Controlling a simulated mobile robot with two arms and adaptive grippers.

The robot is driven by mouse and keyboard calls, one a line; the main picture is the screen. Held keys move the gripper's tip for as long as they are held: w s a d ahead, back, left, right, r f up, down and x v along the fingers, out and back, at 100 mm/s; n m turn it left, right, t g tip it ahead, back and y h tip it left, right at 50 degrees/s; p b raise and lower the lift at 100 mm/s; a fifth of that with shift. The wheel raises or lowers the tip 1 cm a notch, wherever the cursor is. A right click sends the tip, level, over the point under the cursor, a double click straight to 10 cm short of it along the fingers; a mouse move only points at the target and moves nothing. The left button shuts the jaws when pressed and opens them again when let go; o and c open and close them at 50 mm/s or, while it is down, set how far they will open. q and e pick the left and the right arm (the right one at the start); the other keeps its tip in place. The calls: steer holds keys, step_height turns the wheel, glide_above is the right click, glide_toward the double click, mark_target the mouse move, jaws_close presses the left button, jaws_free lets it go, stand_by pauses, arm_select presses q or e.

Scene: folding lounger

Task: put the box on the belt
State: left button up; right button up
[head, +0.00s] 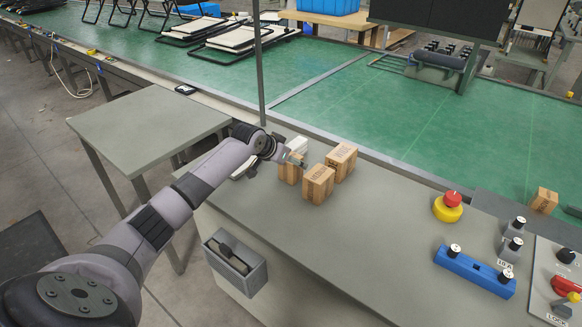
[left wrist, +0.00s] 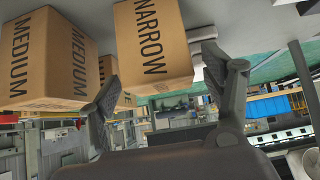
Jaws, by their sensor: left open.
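Three brown cardboard boxes stand close together on the grey table: a left box (head: 289,170), a front box (head: 318,185) and a back right box (head: 342,160). In the left wrist view, a box marked NARROW (left wrist: 152,45) and one marked MEDIUM (left wrist: 45,65) are large and near; part of another box shows behind them. My left gripper (head: 297,158) is at the left box, its fingers partly overlapping it in the head view. In the left wrist view the gripper (left wrist: 162,72) has its fingers apart, with nothing clearly clamped. The green belt (head: 430,120) runs behind the table.
Another brown box (head: 543,201) sits at the right by the belt's near edge. A red and yellow emergency button (head: 449,206) and a blue control block (head: 475,271) stand on the table (head: 330,240). A thin grey post (head: 258,60) rises behind my gripper. The table's middle is clear.

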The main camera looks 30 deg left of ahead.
arm_select(q)
steer(key=shift+w+f, duration=0.35)
steer(key=c, duration=1.3)
steer(key=shift+c, duration=1)
steer(key=shift+r, duration=0.2)
